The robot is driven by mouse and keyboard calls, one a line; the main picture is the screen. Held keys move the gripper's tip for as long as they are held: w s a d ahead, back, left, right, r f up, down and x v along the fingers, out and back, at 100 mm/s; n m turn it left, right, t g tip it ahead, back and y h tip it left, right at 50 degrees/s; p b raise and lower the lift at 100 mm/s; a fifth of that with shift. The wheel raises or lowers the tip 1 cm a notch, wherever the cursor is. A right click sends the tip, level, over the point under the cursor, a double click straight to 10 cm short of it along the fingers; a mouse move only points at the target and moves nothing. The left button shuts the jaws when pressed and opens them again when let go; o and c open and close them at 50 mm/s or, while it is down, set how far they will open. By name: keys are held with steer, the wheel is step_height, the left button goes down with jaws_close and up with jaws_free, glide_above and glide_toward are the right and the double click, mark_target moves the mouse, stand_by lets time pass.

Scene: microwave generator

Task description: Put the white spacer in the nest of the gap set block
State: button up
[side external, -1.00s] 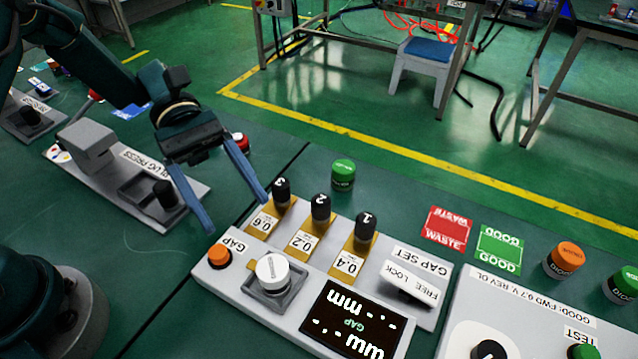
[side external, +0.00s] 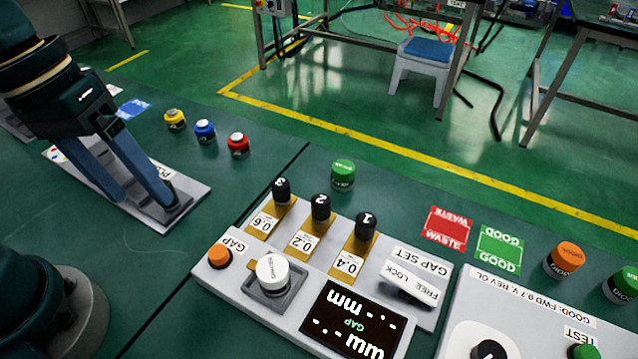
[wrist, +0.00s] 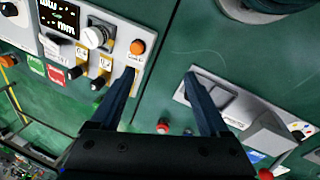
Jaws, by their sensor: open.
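The white spacer (side external: 272,269) is a short white cylinder standing upright in the grey square nest (side external: 262,299) of the gap set block (side external: 222,284). In the wrist view the white spacer (wrist: 95,37) shows at upper left, on the block. My gripper (side external: 146,203) is open and empty, away to the left of the block, over the plug press plate (side external: 190,208). In the wrist view my gripper (wrist: 162,75) has its blue fingers spread with nothing between them. The fingers hide part of the press.
Black knobs, including knob 1 (side external: 365,227), stand along the block's back edge. A green cylinder (side external: 343,175) stands behind it. Yellow (side external: 176,119), blue (side external: 205,131) and red (side external: 238,145) pieces stand at the back. A test unit (side external: 470,310) is at right.

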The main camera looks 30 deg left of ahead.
steer(key=shift+s+a+r+m+t+y, duration=0.1)
steer(key=shift+a+r+m+t+y, duration=0.25)
steer(key=shift+a+m+t, duration=0.3)
steer(key=shift+s+a+r+m+t+y, duration=0.15)
steer(key=shift+a+r+m+t+y, duration=0.2)
steer(key=shift+t, duration=0.55)
steer(key=shift+s+a+r+m+t+y, duration=0.1)
steer(key=shift+a+r+m+t+y, duration=0.15)
steer(key=shift+a+m+t+y, duration=0.35)
steer(key=shift+d, duration=0.15)
